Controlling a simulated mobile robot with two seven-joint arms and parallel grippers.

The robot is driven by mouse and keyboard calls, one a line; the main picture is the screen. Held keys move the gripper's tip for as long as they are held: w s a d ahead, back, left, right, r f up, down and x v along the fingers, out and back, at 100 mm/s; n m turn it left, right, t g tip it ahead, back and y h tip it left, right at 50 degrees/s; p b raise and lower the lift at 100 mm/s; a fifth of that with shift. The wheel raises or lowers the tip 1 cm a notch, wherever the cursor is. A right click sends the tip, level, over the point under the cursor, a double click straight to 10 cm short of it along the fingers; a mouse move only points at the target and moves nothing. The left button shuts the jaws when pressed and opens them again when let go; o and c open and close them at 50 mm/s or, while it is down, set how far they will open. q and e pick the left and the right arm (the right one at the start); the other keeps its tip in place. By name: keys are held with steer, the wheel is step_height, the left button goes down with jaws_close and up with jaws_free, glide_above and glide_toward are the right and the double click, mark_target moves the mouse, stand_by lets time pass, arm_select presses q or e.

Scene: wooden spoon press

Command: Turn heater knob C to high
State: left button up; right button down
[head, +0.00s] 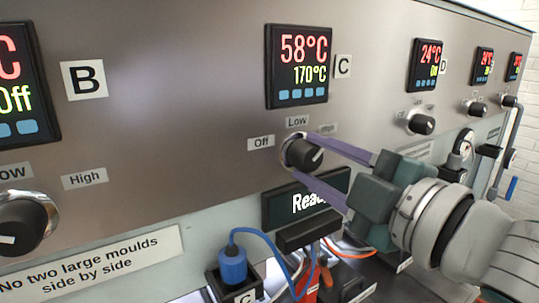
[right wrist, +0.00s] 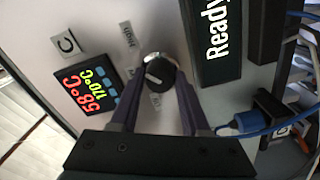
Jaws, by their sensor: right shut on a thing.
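Heater knob C (head: 303,153) is a black knob with a silver ring on the steel panel, under the C display (head: 298,66), which reads 58°C over 170°C. Labels Off (head: 261,143), Low (head: 297,121) and a partly covered High (head: 327,128) sit around it. My right gripper (head: 304,157) comes from the right, its two purple fingers on either side of the knob and shut on it. The right wrist view also shows the knob (right wrist: 159,74) between the fingertips. Its exact pointer direction is hard to read. My left gripper is not in view.
A dark Ready display (head: 285,207) sits just below the knob. Knob B (head: 28,225) is at left, and knob D (head: 421,124) is to the right. A blue plug (head: 232,265) with its cable and other wires are below the panel. The panel around label B is clear.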

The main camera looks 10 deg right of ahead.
steer(key=shift+m, duration=1.3)
steer(key=shift+c, duration=1.9)
jaws_free()
